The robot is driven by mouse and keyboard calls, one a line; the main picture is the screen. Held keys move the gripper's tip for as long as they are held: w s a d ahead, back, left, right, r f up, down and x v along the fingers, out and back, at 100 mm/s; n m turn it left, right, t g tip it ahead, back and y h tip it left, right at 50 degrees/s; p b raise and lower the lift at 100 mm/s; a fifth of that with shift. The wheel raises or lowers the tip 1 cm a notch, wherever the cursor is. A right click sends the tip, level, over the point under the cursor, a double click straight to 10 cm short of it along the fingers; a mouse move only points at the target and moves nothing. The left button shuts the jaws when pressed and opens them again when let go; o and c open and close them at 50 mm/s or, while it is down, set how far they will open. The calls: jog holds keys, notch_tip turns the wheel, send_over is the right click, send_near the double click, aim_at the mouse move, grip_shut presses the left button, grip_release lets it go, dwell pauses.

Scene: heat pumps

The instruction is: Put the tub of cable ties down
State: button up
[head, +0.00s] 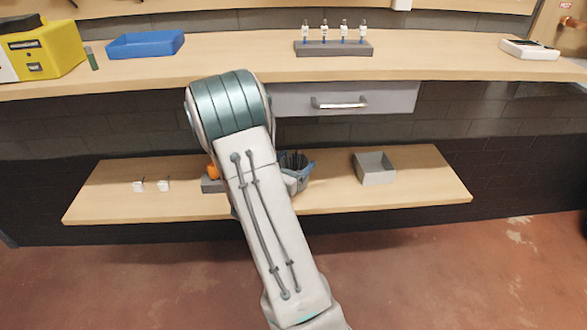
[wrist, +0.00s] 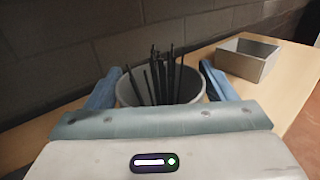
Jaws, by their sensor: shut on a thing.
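The tub of cable ties is a grey round tub (wrist: 193,87) with several black ties standing up in it. In the wrist view it sits between the blue fingers of my gripper (wrist: 160,92), which is shut on it. In the head view the tub (head: 291,183) shows just right of my arm, over the low wooden shelf (head: 420,185). My arm hides part of the tub and most of my gripper there. The tub looks upright. I cannot tell whether its base touches the shelf.
An open grey box (head: 375,170) stands on the shelf right of the tub. An orange thing (head: 213,171) and two small white pieces (head: 151,186) are left of my arm. Shelf between tub and box is clear.

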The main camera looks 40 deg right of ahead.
jog(key=shift+f, duration=0.15)
jog(key=o, duration=1.1)
